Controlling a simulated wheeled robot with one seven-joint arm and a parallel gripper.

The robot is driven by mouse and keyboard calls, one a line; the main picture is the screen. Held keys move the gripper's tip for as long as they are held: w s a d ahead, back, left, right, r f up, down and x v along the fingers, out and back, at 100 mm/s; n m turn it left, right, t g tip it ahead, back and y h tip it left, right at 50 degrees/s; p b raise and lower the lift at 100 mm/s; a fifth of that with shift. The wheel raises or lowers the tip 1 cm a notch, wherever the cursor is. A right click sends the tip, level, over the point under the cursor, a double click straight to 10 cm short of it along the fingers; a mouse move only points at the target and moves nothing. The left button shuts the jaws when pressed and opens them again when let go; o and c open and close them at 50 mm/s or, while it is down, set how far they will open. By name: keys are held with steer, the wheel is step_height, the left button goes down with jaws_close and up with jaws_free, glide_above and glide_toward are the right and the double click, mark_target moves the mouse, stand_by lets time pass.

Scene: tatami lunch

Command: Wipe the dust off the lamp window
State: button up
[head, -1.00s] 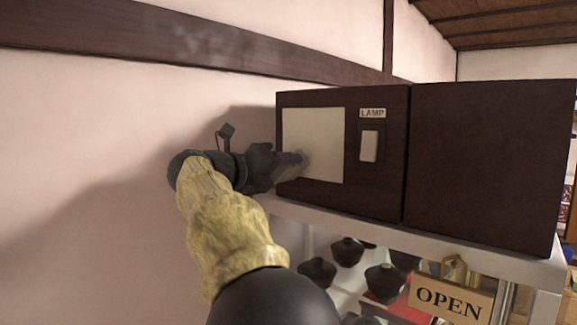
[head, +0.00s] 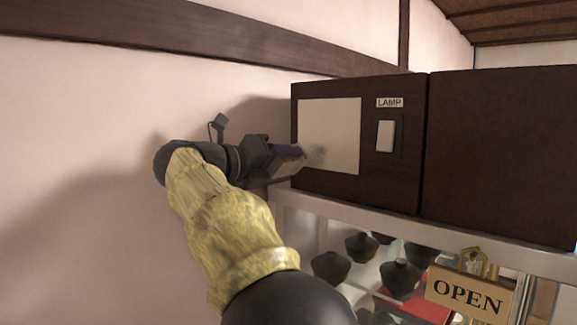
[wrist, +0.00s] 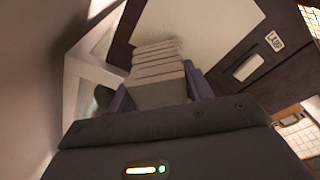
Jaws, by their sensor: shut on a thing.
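The lamp window (head: 335,122) is a cream panel on the dark wooden cabinet, left of the LAMP label (head: 389,102). A grey smudge of dust (head: 317,156) shows on its lower part. My gripper (head: 297,156) is at the window's lower left, left of the smudge. In the wrist view, its purplish fingers are shut on a pale, layered pad (wrist: 158,75), perhaps a folded cloth. The pad's far end overlaps the window (wrist: 195,35) in that view. I cannot tell whether it touches the window.
A white switch (head: 385,136) sits right of the window. The cabinet (head: 500,150) stands on a glass display case with dark bowls (head: 331,266) and an OPEN sign (head: 470,294). A pale wall (head: 80,130) is close on the left.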

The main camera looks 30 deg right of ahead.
mark_target(298, 168)
steer(key=shift+s+a, duration=0.2)
steer(key=shift+a, duration=0.35)
steer(key=shift+b+v, duration=0.45)
steer(key=shift+v, duration=1.05)
steer(key=shift+s+f, duration=0.1)
steer(key=shift+d, duration=0.2)
steer(key=shift+w+r+x, duration=0.15)
steer(key=shift+x, duration=1.5)
steer(key=shift+w+r+x, duration=0.15)
steer(key=shift+x, duration=1.45)
steer(key=shift+p+x, duration=0.3)
steer(key=shift+x, duration=0.65)
